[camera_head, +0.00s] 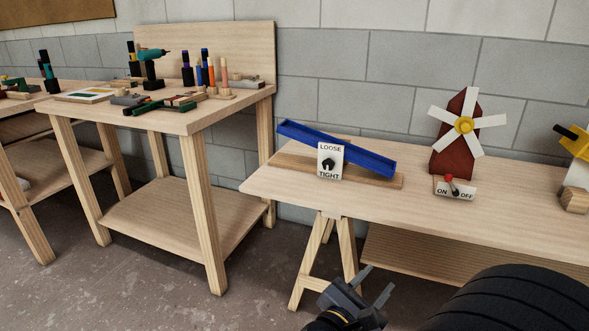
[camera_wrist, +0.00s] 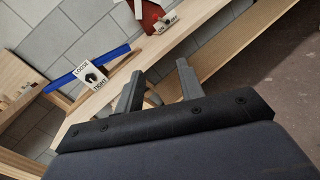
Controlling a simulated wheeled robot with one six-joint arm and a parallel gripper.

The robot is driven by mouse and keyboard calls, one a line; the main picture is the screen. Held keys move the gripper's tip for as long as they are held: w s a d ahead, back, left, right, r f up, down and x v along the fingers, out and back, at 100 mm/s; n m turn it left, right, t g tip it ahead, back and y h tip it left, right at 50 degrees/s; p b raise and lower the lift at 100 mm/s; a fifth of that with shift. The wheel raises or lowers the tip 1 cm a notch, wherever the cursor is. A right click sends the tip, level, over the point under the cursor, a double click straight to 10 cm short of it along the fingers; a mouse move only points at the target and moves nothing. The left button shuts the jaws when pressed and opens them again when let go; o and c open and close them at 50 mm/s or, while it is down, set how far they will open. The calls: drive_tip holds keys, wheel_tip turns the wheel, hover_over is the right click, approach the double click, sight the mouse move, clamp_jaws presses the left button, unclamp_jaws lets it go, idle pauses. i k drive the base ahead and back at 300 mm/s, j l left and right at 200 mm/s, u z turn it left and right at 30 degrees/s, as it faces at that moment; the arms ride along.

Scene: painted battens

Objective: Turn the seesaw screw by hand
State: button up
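The seesaw (camera_head: 365,158) is a blue plank, tilted with its left end high, on a wooden base (camera_head: 385,178) on the low bench. A white plate (camera_head: 330,174) at its middle reads LOOSE above and TIGHT below. The seesaw screw (camera_head: 327,164) is a black knob on that plate. In the wrist view the plank (camera_wrist: 70,78) and the screw (camera_wrist: 91,77) show at upper left, beyond the fingers. My gripper (camera_head: 376,284) is open and empty, in front of and below the bench edge, well apart from the screw. It also shows in the wrist view (camera_wrist: 160,88).
A toy windmill (camera_head: 464,135) with an ON/OFF switch plate (camera_head: 455,189) stands right of the seesaw. A yellow and black object (camera_head: 574,142) is at the far right. A workbench (camera_head: 190,117) with several tools stands at left. The bench top (camera_head: 400,207) in front of the seesaw is clear.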

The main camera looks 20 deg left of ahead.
sight(328, 164)
drive_tip(key=i+u, duration=0.35)
drive_tip(key=i, duration=0.2)
drive_tip(key=i+u, duration=0.35)
drive_tip(key=i, duration=0.25)
drive_tip(key=i+l, duration=0.1)
drive_tip(key=i, duration=0.2)
